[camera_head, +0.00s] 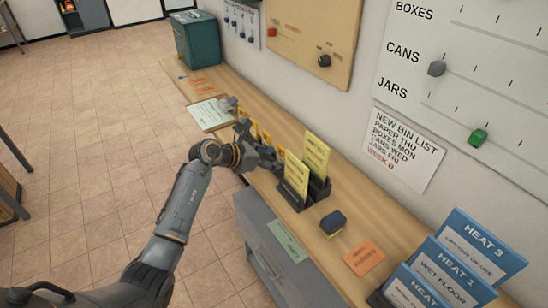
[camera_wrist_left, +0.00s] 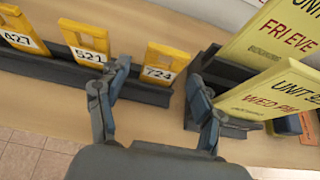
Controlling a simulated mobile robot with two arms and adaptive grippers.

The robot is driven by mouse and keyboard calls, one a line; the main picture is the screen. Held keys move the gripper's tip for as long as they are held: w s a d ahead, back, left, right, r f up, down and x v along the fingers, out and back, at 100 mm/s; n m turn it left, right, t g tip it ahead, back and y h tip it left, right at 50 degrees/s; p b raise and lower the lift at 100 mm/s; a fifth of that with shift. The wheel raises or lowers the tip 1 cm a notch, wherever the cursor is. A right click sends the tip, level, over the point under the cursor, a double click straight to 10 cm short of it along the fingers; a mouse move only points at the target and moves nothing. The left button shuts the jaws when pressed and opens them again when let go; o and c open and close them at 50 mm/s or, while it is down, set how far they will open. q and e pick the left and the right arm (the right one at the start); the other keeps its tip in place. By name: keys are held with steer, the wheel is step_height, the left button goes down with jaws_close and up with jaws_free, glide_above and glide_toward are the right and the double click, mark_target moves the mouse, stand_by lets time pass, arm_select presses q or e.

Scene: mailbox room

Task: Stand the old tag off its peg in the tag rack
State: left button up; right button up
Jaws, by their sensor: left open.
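Yellow number tags stand in a row in a dark tag rack (camera_wrist_left: 60,72). The left wrist view shows tags reading 427 (camera_wrist_left: 20,30), 521 (camera_wrist_left: 85,42) and 724 (camera_wrist_left: 160,63). Which one is the old tag I cannot tell, and no peg is clear. In the head view the tag row (camera_head: 265,135) is partly hidden by my left gripper (camera_head: 258,146). In the wrist view this gripper (camera_wrist_left: 158,98) is open and empty, its fingers spread in front of the 724 tag, with nothing between the tips. My right gripper is not in view.
Two yellow cards (camera_head: 317,155) stand in a black holder (camera_head: 292,196) just right of my left gripper. A green bin (camera_head: 196,40) stands at the far end.

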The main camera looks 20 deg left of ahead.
arm_select(q)
steer(key=shift+s+a, duration=0.1)
steer(key=v, duration=1.2)
